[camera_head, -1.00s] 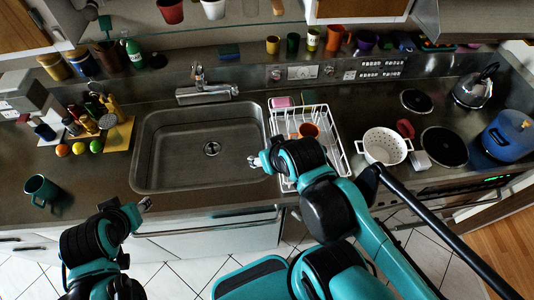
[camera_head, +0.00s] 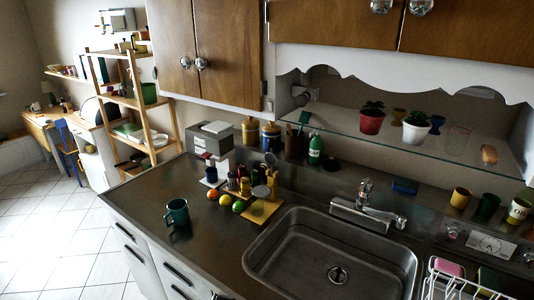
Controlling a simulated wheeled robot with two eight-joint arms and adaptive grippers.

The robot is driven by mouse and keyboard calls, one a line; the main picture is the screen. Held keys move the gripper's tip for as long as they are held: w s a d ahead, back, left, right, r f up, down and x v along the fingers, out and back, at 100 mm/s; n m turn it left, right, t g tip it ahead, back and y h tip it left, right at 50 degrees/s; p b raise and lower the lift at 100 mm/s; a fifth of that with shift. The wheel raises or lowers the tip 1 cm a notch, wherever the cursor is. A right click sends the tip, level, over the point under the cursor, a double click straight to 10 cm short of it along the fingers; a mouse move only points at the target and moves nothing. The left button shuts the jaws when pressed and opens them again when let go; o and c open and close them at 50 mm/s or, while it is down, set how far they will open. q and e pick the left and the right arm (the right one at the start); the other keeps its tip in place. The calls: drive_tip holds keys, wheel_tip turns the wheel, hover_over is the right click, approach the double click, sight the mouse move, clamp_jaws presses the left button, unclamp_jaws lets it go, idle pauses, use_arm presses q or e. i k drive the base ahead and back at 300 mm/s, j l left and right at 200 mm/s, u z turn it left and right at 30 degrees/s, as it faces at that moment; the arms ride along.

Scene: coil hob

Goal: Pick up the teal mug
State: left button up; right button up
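The teal mug (camera_head: 177,212) stands upright on the dark countertop, left of the sink and near the counter's front edge. Its handle points to the left. Nothing touches it. Neither of my grippers shows in this view, so whether they are open or shut is hidden.
Several fruits (camera_head: 225,200) and a yellow board (camera_head: 262,209) with jars lie behind and right of the mug. The sink (camera_head: 332,250) is further right, with a white dish rack (camera_head: 455,283) beyond it. The counter (camera_head: 150,190) around the mug is clear.

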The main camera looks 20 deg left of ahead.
sight(176, 215)
drive_tip(key=u, duration=1.3)
drive_tip(key=i+j+z, duration=0.1)
drive_tip(key=j, duration=0.2)
drive_tip(key=i+j+z, duration=0.1)
drive_tip(key=i+j, duration=0.15)
drive_tip(key=i+j+z, duration=0.1)
drive_tip(key=i+j, duration=0.15)
drive_tip(key=i+j+z, duration=0.15)
drive_tip(key=j, duration=0.2)
drive_tip(key=i+j+z, duration=0.1)
drive_tip(key=i+j, duration=0.15)
drive_tip(key=i+j+z, duration=0.1)
drive_tip(key=j, duration=0.35)
drive_tip(key=i+j+z, duration=0.15)
drive_tip(key=i+j, duration=0.15)
drive_tip(key=j, duration=0.1)
